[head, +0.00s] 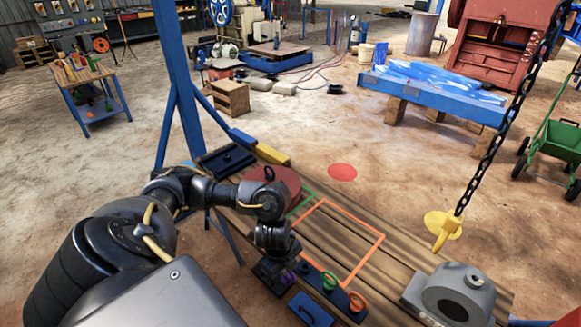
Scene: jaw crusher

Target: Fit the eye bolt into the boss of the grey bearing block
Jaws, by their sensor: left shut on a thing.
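The grey bearing block (460,294) stands at the right end of the wooden bench, with a small boss (474,280) on its top. A dark rack near the front edge holds coloured eye bolts: a green one (330,281) and an orange one (357,301). A purple eye bolt (304,267) shows at the rack's left end, beside my left gripper (287,280). The gripper points down there and appears shut on the purple eye bolt; its fingers and the bolt's shank are mostly hidden. My right gripper is out of view.
A yellow hook (447,232) hangs on a black chain (490,150) left of and behind the bearing block. An orange outlined area (350,235) on the bench is clear. A red round plate (275,185) and a blue post (178,90) stand near my left arm.

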